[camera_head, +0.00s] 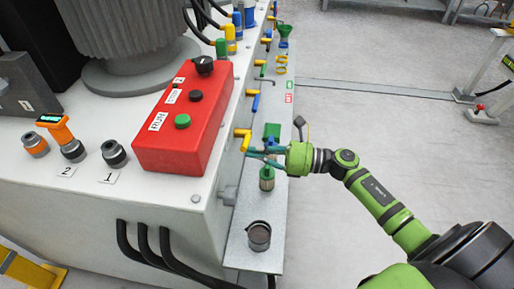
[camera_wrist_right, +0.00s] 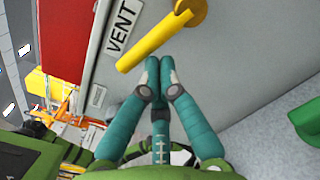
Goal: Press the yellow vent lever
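In the right wrist view the yellow lever (camera_wrist_right: 160,38) lies slanted beside a white VENT label (camera_wrist_right: 120,27). My right gripper (camera_head: 256,157) is just below and to the right of the lever. In the wrist view its teal fingertips (camera_wrist_right: 155,68) are drawn together, empty, close to the lever's lower end; a small gap seems to show, and I cannot tell contact for sure. My left gripper is in neither view.
A red control box (camera_head: 183,120) with buttons and a knob sits on the machine top. A narrow ledge (camera_head: 262,205) below holds a metal cup (camera_head: 259,236), a green bottle (camera_head: 267,179) and a green object (camera_head: 272,132). Open floor lies to the right.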

